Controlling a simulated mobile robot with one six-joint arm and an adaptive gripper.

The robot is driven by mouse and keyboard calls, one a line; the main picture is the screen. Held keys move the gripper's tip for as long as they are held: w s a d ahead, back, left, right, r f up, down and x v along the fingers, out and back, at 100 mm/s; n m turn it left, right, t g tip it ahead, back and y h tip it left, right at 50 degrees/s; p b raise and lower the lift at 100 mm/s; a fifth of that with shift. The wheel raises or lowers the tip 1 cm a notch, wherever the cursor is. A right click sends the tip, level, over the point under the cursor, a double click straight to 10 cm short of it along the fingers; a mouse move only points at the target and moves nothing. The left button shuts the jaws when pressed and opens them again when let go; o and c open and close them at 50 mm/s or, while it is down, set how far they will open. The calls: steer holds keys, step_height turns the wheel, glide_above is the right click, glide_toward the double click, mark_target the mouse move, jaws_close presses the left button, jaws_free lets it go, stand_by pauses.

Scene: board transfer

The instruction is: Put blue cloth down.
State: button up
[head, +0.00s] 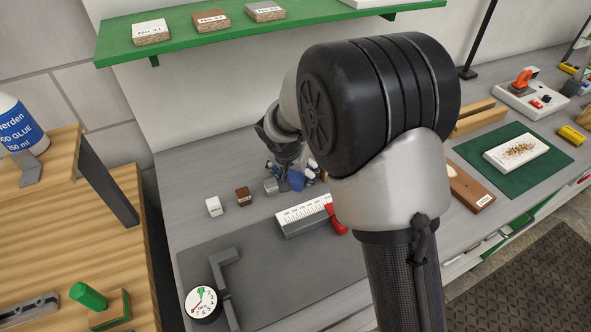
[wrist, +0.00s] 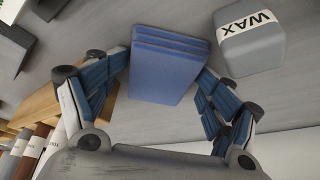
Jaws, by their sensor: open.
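The blue cloth (wrist: 170,58) is a folded stack of flat layers in the wrist view, lying on the grey bench top. It also shows as a small blue patch (head: 297,180) in the head view, partly hidden by my gripper. My gripper (wrist: 160,75) is open, with one finger on each side of the cloth.
A grey block marked WAX (wrist: 250,40) stands close to the cloth's right in the wrist view. In the head view, a white block (head: 213,206), a brown block (head: 243,196) and a white ruled block (head: 304,215) are nearby. A green shelf (head: 270,27) hangs above.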

steer(key=shift+s+f, duration=0.15)
steer(key=shift+r, duration=0.5)
steer(key=p+v, duration=0.4)
steer(key=v, duration=0.7)
steer(key=s+d+r, duration=0.5)
steer(key=r, duration=0.2)
steer(key=s+d+r+n, duration=0.2)
steer(key=s+d, duration=0.2)
steer(key=s, duration=0.7)
steer(key=s+d+r+n+y, duration=0.1)
steer(key=s+d, duration=0.3)
steer(key=s, duration=0.8)
steer(key=shift+s+r+n+y, duration=0.35)
steer(key=shift+r+n, duration=0.2)
steer(key=shift+n, duration=0.15)
steer(key=shift+o, duration=0.5)
steer(key=shift+r, duration=0.1)
